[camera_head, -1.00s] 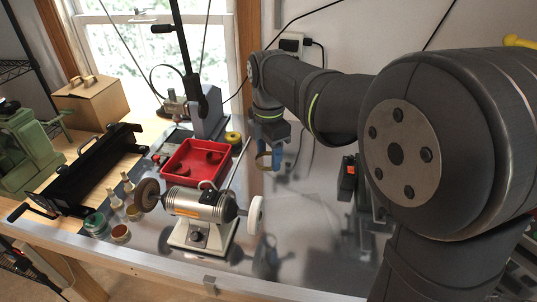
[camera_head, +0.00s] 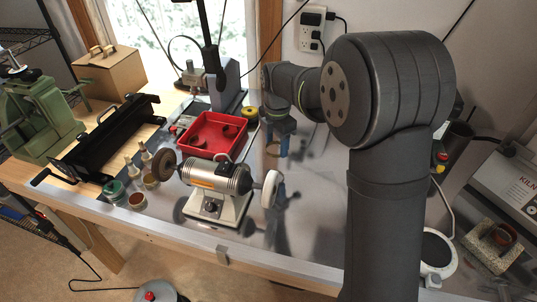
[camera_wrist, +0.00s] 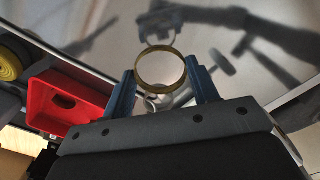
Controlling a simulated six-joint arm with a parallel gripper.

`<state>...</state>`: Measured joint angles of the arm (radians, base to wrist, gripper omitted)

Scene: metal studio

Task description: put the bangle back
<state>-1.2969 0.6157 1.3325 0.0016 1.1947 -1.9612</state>
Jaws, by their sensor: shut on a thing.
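A thin brass-coloured bangle (camera_wrist: 160,50) is held between the blue fingers of my gripper (camera_wrist: 162,84) in the wrist view, its round opening facing the camera. In the head view my gripper (camera_head: 276,150) points down with the bangle (camera_head: 272,150) at its fingertips, above the metal bench. It is to the right of the red tray (camera_head: 190,146), behind the grinder's white wheel. The tray holds dark curved pieces; I cannot tell exactly what they are. It also shows at the left of the wrist view (camera_wrist: 50,100).
The bench grinder (camera_head: 215,180) stands in front of the tray. A yellow roll (camera_head: 249,112) sits behind it. Small jars (camera_head: 137,200) are at the left. At the right are a white round device (camera_head: 438,250) and a kiln box (camera_head: 510,185). Bare metal bench lies right of the grinder.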

